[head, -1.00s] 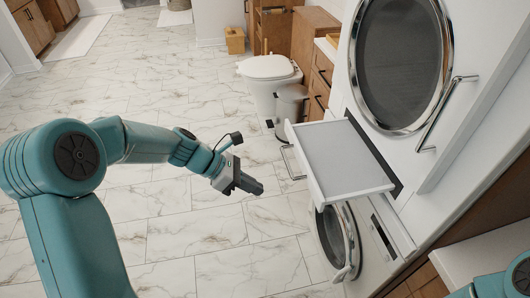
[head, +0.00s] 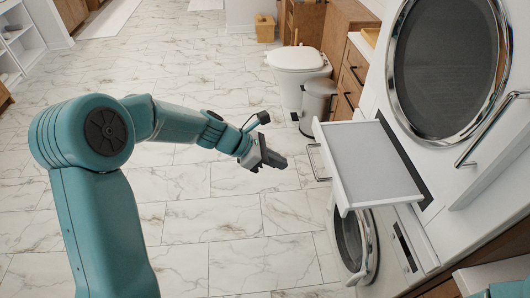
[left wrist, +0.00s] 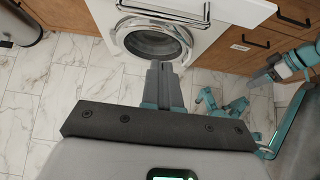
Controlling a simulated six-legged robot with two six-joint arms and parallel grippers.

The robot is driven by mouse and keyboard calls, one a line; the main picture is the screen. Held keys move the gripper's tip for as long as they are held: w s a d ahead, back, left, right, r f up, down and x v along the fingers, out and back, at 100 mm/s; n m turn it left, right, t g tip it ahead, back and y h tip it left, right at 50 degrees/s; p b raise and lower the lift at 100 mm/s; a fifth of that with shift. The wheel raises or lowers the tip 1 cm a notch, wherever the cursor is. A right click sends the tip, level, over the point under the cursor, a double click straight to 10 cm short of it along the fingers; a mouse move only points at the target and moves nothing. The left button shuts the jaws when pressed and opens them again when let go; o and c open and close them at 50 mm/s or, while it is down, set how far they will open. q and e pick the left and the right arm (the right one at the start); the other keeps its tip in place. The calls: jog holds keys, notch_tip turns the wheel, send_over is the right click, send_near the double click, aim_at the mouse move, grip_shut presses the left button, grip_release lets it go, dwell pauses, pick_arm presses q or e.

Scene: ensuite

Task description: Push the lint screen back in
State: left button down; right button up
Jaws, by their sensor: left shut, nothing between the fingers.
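The lint screen (head: 372,158) is a flat grey panel in a white frame, standing well out of its slot below the round dryer door (head: 447,62). A bar handle (head: 318,162) is on its front edge. My left gripper (head: 276,162) is shut and empty, in the air to the left of the handle with a gap between them. In the left wrist view its closed fingers (left wrist: 160,75) point toward the washer, with a bar handle (left wrist: 165,14) beyond them. My right gripper (left wrist: 262,78) appears small at the right of that view; its jaw state is unclear.
A front-loading washer (head: 352,240) is under the lint screen. A grey bin (head: 318,102) and a toilet (head: 297,62) stand behind it, beside wooden cabinets (head: 352,72). The marble floor left of the screen is clear.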

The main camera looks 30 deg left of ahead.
pick_arm(q)
jog(key=w+d, duration=0.2)
jog(key=d, duration=0.1)
jog(key=w+d+f+p, duration=0.1)
jog(key=shift+w+d, duration=0.25)
jog(key=shift+d, duration=0.1)
jog(key=shift+r, duration=0.1)
